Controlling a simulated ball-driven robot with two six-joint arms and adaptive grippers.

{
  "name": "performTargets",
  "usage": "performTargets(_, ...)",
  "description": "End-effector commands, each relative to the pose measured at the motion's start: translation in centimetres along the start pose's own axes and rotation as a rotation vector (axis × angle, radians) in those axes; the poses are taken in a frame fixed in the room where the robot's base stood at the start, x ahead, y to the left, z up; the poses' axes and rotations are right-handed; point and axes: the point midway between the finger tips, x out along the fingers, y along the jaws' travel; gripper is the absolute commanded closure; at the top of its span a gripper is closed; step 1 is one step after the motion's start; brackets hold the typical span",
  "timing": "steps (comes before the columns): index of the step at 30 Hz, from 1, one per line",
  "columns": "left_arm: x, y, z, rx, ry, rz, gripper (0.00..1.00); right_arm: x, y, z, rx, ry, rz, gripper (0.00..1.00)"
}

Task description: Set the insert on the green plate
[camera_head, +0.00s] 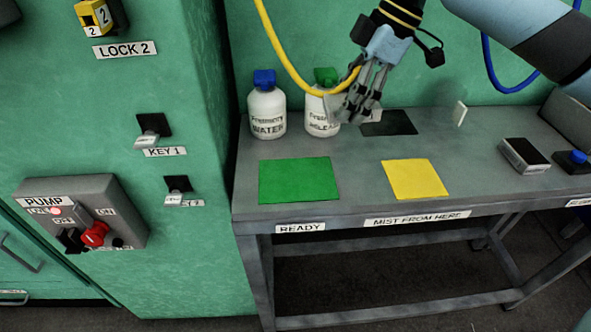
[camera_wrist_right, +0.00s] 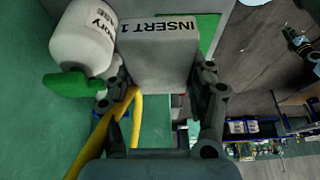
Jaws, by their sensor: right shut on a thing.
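The green plate (camera_head: 299,181) lies flat and bare at the left end of the grey table, behind the READY label. In the head view the fingers hide most of the insert. Part of the green plate (camera_wrist_right: 208,32) shows behind the insert in the right wrist view. My left gripper is out of view.
A blue-capped WATER bottle (camera_head: 266,110) and a green-capped RELEASE bottle (camera_head: 318,115) stand at the back left, the latter close to my right gripper. A yellow plate (camera_head: 414,179) lies right of the green one. A yellow hose (camera_head: 289,62) hangs by the gripper.

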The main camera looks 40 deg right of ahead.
Motion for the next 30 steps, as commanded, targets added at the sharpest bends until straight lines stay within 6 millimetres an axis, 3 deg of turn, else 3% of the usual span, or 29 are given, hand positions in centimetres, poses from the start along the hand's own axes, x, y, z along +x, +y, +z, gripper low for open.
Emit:
performTargets(9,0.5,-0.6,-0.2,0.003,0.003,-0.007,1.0,6.8,-3.4,-4.8,0.002,0.012,-0.005,0.99)
performTargets(14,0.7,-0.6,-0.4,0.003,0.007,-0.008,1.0,8.9,-4.4,-6.2,0.002,0.008,-0.002,0.99)
performTargets(20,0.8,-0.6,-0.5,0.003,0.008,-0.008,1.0,10.1,-4.7,-6.3,0.001,0.002,0.0,0.99)
performTargets(27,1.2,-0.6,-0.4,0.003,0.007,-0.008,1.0,13.2,-4.8,-5.0,0.003,0.002,-0.002,0.99)
performTargets(30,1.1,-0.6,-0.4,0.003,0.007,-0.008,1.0,13.3,-4.7,-4.9,0.0,0.002,0.0,0.99)
